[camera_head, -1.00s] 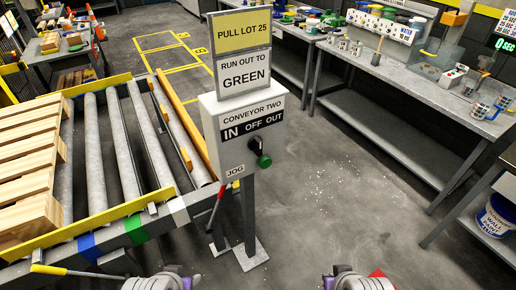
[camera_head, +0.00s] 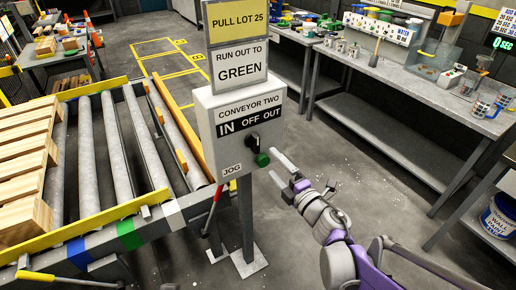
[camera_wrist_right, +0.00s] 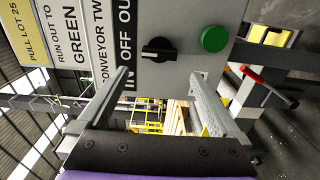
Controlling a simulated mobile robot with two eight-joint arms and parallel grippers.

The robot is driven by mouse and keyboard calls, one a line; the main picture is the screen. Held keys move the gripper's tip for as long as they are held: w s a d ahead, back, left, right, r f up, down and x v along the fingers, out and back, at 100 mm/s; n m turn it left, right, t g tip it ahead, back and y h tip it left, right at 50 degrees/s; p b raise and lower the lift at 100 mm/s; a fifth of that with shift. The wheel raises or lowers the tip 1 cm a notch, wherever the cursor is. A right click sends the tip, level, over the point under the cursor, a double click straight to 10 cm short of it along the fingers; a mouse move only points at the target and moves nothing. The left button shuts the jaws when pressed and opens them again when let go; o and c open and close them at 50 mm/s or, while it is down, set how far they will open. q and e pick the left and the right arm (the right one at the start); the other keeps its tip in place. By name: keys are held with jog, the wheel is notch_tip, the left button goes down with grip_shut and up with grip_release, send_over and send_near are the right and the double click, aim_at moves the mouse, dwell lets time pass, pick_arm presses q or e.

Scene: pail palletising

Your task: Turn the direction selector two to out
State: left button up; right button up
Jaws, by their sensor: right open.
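The black selector knob (camera_head: 254,143) is on the front of the grey CONVEYOR TWO box (camera_head: 205,120), under the IN, OFF, OUT label. It also shows in the right wrist view (camera_wrist_right: 158,50), where its grip lies roughly in line with OFF. A green button (camera_head: 262,160) sits below it. My right gripper (camera_head: 272,162) is open and empty, just right of the box front at about button height. In the right wrist view the fingers (camera_wrist_right: 160,76) are spread, with the knob beyond their tips, apart from them. My left gripper is out of view.
A roller conveyor (camera_head: 88,150) with a wooden pallet (camera_head: 25,160) stands left of the box. A red-handled lever (camera_head: 215,200) is beside the post. A workbench (camera_head: 400,85) runs along the right, and a pail (camera_head: 500,220) sits on a low shelf. The floor between is clear.

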aim_at(258, 146)
jog(key=x, duration=1)
jog(key=shift+w+p, duration=0.1)
jog(key=shift+p, duration=0.3)
jog(key=c, duration=1.2)
jog(key=shift+m, duration=0.3)
jog(key=m+b, duration=0.2)
jog(key=m, duration=0.1)
jog(key=m+b, duration=0.3)
jog(key=m, duration=0.2)
jog(key=shift+m, duration=0.3)
